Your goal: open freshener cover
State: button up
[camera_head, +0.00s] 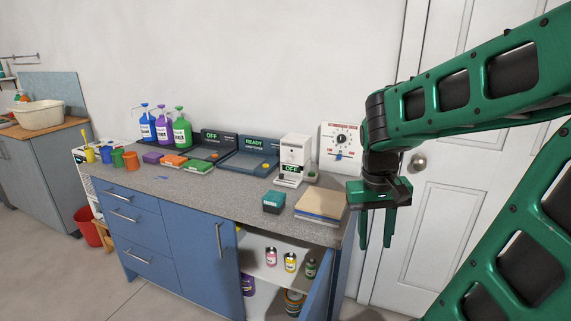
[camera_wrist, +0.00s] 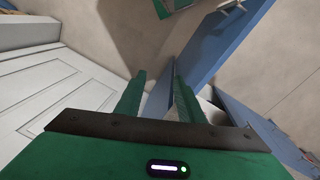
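I cannot tell for certain which thing is the freshener. A white box-shaped device (camera_head: 294,152) with an "OFF" display stands at the back right of the counter. A small dark box with a teal top (camera_head: 273,202) sits in front of it. No raised cover shows clearly on either. My gripper (camera_head: 375,244) hangs fingers-down to the right of the counter, apart from both. In the wrist view my gripper (camera_wrist: 161,80) has its fingers apart with nothing held between them.
The blue cabinet's right door (camera_head: 318,284) stands open, showing cans inside; it also shows in the wrist view (camera_wrist: 218,42). Stacked boards (camera_head: 321,204) lie at the counter's right end. Several bottles, cups and coloured blocks fill its left. A white door (camera_head: 405,265) stands behind my arm.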

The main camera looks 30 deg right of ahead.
jog(key=w+d+n+h, duration=0.1)
jog(key=w+d+h, duration=0.2)
jog(key=w, duration=0.6)
jog(key=w+d+f+n+h, duration=0.1)
jog(key=w+d+h, duration=0.1)
jog(key=w, duration=0.8)
jog(key=w+d+f+n+h, duration=0.1)
jog(key=w+d+h, duration=0.2)
jog(key=w, duration=0.7)
jog(key=shift+w+d+h, duration=0.25)
jog(key=shift+d+h, duration=0.05)
jog(key=shift+d, duration=0.2)
jog(key=w+a+n+t+h, duration=0.1)
jog(key=w+a+n+h, duration=0.3)
jog(key=w, duration=0.7)
jog(key=n+t+h, duration=0.2)
jog(key=t+h, duration=0.1)
jog(key=t, duration=0.1)
send_near(288, 159)
jog(key=x, duration=0.8)
jog(key=shift+s+f, duration=0.1)
jog(key=shift+f, duration=0.05)
grip_shut()
jog(key=shift+d, duration=0.25)
jog(key=shift+a, duration=0.15)
